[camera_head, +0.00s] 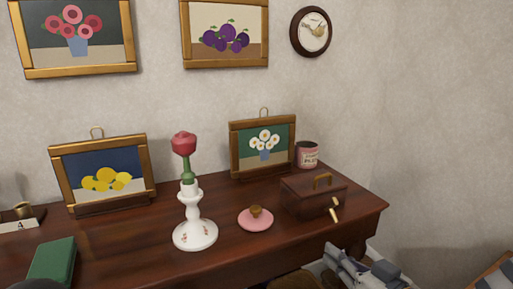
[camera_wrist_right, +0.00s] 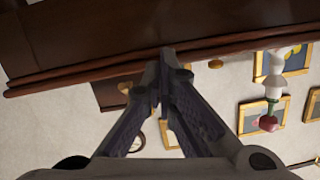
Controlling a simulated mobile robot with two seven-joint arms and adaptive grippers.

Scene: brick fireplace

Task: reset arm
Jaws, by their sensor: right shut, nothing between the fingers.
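My right gripper (camera_head: 333,255) shows at the lower right of the head view, in front of the dark wooden table (camera_head: 292,232) and near its front right edge. In the right wrist view, the right gripper's fingers (camera_wrist_right: 166,62) come together at the tips, with nothing held between them. In that view the scene is upside down, and the fingertips overlap the table's edge (camera_wrist_right: 80,72). My left gripper cannot be made out.
A clock (camera_head: 312,32) hangs on the wall.

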